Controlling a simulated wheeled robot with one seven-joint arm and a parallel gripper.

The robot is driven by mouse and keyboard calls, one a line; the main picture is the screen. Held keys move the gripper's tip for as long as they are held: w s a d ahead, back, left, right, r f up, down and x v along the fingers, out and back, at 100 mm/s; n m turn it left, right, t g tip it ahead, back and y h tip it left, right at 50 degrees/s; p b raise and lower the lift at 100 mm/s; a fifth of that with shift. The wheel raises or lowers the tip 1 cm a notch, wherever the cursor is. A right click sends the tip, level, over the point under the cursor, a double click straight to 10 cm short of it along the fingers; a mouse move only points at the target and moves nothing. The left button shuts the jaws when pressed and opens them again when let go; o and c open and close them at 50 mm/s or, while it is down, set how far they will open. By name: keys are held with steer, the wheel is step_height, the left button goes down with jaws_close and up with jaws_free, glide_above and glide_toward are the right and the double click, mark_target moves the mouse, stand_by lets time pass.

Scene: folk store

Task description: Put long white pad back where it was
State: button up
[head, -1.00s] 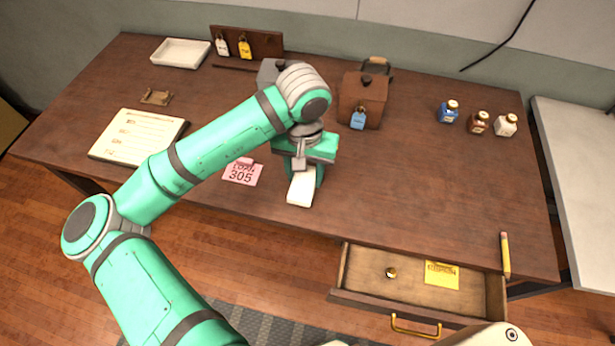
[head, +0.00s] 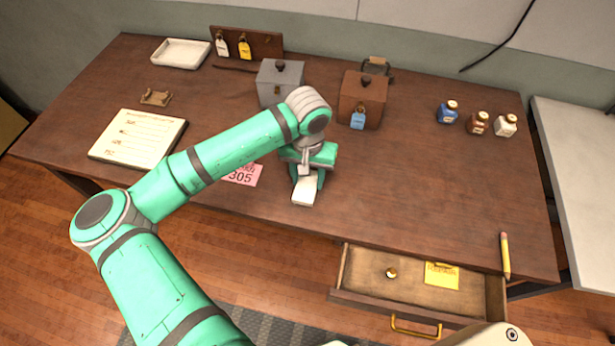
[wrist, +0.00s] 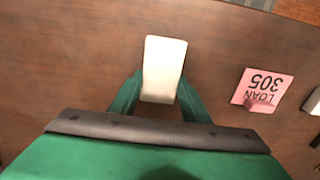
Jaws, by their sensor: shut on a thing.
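The long white pad (head: 305,191) is at the front middle of the desk, between the fingers of my gripper (head: 308,178). In the wrist view the white pad (wrist: 164,66) sticks out past the fingertips of my gripper (wrist: 160,92), which close on its two long sides. The gap between the pad and the desk top is hard to judge. My arm crosses over the desk from the lower left and hides part of the pad's surroundings.
A pink loan card (head: 243,175) lies left of the pad. A grey box (head: 281,84) and a brown box (head: 362,100) stand behind. An open notepad (head: 138,138), a white tray (head: 180,53) and several bottles (head: 479,123) are farther off. The drawer (head: 415,288) is open; the desk's right middle is clear.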

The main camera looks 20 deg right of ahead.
mark_target(308, 180)
steer(key=shift+f, duration=0.1)
steer(key=o, duration=1)
step_height(308, 180, up, 12)
stand_by(0.4)
